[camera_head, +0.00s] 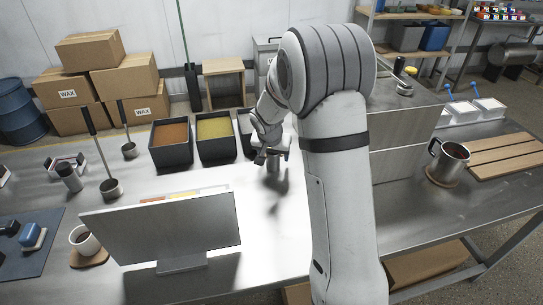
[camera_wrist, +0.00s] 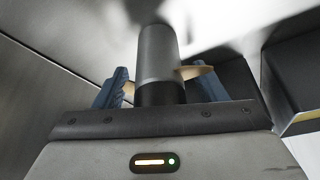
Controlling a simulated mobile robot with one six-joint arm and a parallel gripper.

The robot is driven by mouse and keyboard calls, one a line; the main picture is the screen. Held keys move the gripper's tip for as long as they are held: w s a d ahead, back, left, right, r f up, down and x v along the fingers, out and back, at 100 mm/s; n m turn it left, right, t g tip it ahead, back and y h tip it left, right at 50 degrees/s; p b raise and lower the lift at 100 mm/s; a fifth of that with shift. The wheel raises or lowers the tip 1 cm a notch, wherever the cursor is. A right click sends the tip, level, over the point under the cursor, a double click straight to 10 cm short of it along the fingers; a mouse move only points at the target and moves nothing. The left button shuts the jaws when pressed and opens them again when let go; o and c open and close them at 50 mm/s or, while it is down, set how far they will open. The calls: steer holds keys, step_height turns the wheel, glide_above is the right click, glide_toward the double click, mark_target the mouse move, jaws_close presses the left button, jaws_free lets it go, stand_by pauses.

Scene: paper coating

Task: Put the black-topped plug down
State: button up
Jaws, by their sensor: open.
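The plug, a grey cylinder with a black top, stands between the fingers of my gripper in the wrist view (camera_wrist: 158,52). Its black part is nearest the gripper's palm. In the head view the plug (camera_head: 273,165) shows as a small grey shape under my gripper (camera_head: 270,156), on or just above the bright metal table (camera_head: 285,215); its contact with the table is not clear. My gripper (camera_wrist: 160,88) is open, with one blue finger on each side of the plug. My wrist partly hides the plug's top in the head view.
Black bins with brown (camera_head: 171,134) and yellow (camera_head: 215,128) contents stand behind and left of my gripper; another dark bin is close to it. A monitor (camera_head: 165,228) stands in front. A grey box (camera_head: 402,145) is to the right.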

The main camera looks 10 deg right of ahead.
steer(key=shift+c, duration=0.4)
steer(key=c, duration=1.1)
steer(key=shift+r, duration=0.15)
